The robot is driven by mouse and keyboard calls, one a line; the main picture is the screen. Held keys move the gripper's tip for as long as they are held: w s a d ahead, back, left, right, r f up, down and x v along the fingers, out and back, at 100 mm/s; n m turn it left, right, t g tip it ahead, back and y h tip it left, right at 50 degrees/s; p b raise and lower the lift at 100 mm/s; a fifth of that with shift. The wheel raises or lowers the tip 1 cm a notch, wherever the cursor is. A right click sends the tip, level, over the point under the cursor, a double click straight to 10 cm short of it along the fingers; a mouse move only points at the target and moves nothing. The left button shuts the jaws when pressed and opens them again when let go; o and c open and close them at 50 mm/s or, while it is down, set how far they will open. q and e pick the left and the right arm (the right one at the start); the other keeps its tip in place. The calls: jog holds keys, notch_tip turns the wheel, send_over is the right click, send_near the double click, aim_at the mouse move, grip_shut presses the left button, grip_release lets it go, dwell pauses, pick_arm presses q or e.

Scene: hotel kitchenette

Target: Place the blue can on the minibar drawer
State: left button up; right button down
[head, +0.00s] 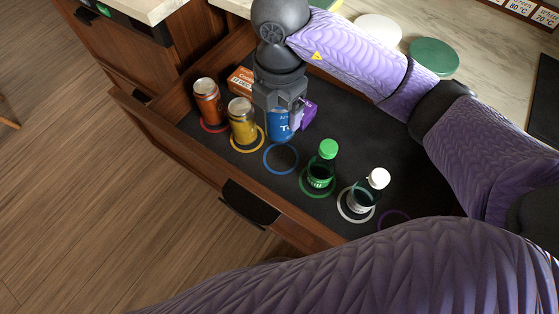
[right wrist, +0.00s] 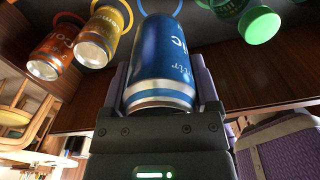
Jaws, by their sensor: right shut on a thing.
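The blue can (head: 280,127) is in my right gripper (head: 287,112), inside or just over the open minibar drawer (head: 148,128). The fingers are shut around it. In the right wrist view the blue can (right wrist: 165,62) stands out between the two fingers (right wrist: 165,85). A blue ring mark (head: 281,171) on the dark drawer floor is empty and lies just in front of the can. I cannot tell whether the can touches the floor. My left gripper is not in view.
An orange can (head: 207,102) and a gold can (head: 242,122) stand left of the blue can. A green-capped bottle (head: 322,170) and white-capped bottle (head: 366,191) stand right. An orange box (head: 240,80) lies behind. A purple ring (head: 394,212) is empty.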

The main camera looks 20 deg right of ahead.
notch_tip(320, 180, down, 10)
jog(key=b, duration=0.4)
jog(key=shift+f+b, duration=0.25)
jog(key=shift+b, duration=0.05)
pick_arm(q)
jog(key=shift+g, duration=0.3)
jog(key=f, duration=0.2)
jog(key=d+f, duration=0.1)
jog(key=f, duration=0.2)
pick_arm(e)
jog(key=shift+r, duration=0.15)
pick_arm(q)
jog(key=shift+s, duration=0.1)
pick_arm(e)
grip_release()
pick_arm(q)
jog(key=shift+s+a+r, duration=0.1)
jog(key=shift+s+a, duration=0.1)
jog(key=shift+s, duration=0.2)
